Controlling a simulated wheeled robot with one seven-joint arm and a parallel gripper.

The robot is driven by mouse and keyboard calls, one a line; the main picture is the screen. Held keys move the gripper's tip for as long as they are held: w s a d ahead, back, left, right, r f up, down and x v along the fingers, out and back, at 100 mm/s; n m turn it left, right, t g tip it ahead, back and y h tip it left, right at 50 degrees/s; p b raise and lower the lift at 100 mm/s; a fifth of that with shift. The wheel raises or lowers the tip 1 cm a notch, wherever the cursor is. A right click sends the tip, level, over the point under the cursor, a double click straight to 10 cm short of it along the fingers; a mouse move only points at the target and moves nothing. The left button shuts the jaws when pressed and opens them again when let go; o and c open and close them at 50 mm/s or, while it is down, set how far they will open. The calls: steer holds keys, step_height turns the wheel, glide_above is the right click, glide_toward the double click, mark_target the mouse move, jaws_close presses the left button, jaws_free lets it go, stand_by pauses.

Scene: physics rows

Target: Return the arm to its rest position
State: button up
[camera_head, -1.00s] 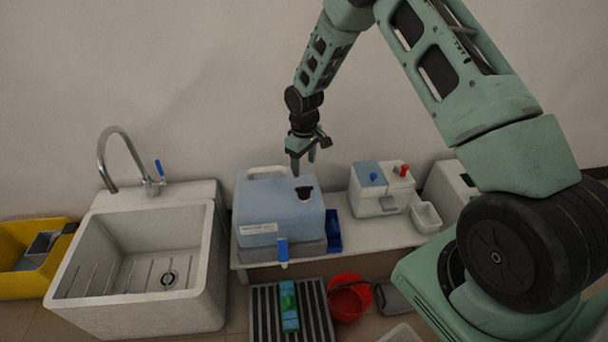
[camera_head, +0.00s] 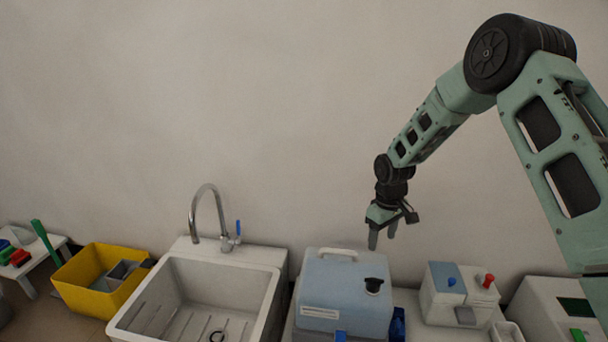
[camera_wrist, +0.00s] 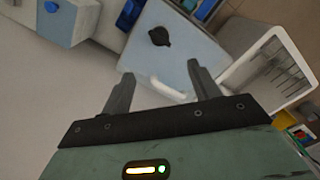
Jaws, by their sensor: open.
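In the wrist view my gripper (camera_wrist: 158,92) also shows two separate fingers.
A white sink (camera_head: 180,300) with a curved tap (camera_head: 208,205) stands left of the canister. A white-and-blue box (camera_head: 458,293) with a red knob stands right. A yellow bin (camera_head: 85,280) is far left. The wall above is bare.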

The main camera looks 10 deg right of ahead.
steer(key=s+a+r+n, duration=0.2)
steer(key=s+a+r, duration=1.25)
steer(key=a, duration=0.35)
steer(key=s+a+r+n, duration=0.1)
steer(key=s+a+r, duration=0.1)
steer(key=s, duration=0.8)
steer(key=s+a+r, duration=0.2)
steer(key=s, duration=0.8)
step_height(320, 180, up, 19)
steer(key=p, duration=1.8)
steer(key=shift+s+d+f+y+p, duration=0.15)
steer(key=shift+s+d+y+p, duration=0.15)
steer(key=shift+s+p, duration=0.15)
